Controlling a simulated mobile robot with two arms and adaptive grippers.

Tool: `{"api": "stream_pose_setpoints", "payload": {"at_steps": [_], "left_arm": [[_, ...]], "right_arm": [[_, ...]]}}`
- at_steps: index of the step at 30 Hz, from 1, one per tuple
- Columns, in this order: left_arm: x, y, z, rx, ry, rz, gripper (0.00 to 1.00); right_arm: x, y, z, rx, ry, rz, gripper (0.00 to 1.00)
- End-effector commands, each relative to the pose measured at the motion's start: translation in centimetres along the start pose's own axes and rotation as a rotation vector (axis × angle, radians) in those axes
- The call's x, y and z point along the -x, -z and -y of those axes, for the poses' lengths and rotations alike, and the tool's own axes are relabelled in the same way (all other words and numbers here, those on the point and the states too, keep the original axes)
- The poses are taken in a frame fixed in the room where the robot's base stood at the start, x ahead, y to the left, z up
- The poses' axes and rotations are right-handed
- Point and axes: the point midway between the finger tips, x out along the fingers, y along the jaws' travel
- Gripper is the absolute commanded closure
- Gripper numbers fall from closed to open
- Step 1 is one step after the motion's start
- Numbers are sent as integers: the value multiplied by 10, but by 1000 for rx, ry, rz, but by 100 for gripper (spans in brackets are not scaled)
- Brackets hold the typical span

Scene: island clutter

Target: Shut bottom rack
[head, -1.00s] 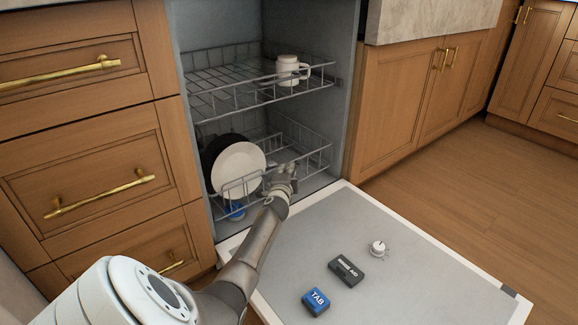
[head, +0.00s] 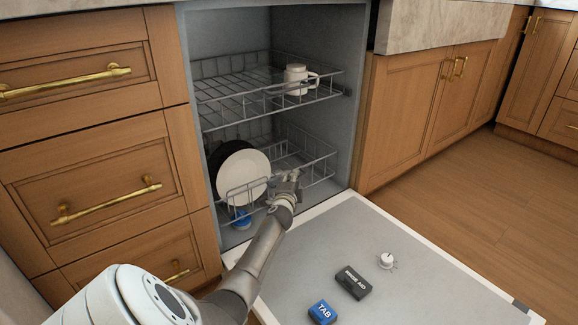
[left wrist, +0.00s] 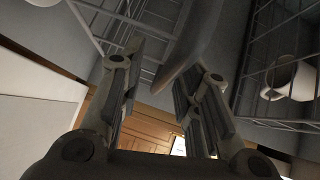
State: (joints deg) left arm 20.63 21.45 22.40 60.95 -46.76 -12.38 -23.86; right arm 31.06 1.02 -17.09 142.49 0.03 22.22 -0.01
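The bottom rack (head: 318,180) is a grey wire basket low inside the open dishwasher, close to its front opening. It holds a white plate (head: 243,176) with a dark plate (head: 219,158) behind it. My left gripper (head: 288,181) is at the rack's front side, right of the white plate; I cannot tell whether it touches the wire. In the left wrist view, the gripper's two fingers (left wrist: 158,95) stand apart with wooden cabinetry visible between them. A grey slab-like shape (left wrist: 192,45) lies beyond the fingertips. My right gripper is out of view.
The top rack (head: 232,93) holds a white mug (head: 296,78). A blue item (head: 242,219) is below the plates. On the lowered door (head: 425,270) lie a blue TAB box (head: 322,312), a black box (head: 353,282) and a white knob-like item (head: 387,260).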

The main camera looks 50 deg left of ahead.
Motion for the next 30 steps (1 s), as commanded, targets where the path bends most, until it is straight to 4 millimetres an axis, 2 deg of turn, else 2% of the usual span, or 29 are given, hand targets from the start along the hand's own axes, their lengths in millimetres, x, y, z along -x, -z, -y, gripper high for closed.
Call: {"api": "stream_pose_setpoints", "payload": {"at_steps": [5, 21, 30], "left_arm": [[18, 0, 0, -3, 0, -2, 69], [97, 0, -2, 3, -4, -1, 69], [116, 0, -2, 3, -4, 1, 69]], "right_arm": [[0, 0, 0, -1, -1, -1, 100], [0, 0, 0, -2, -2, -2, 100], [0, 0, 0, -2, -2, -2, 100]]}}
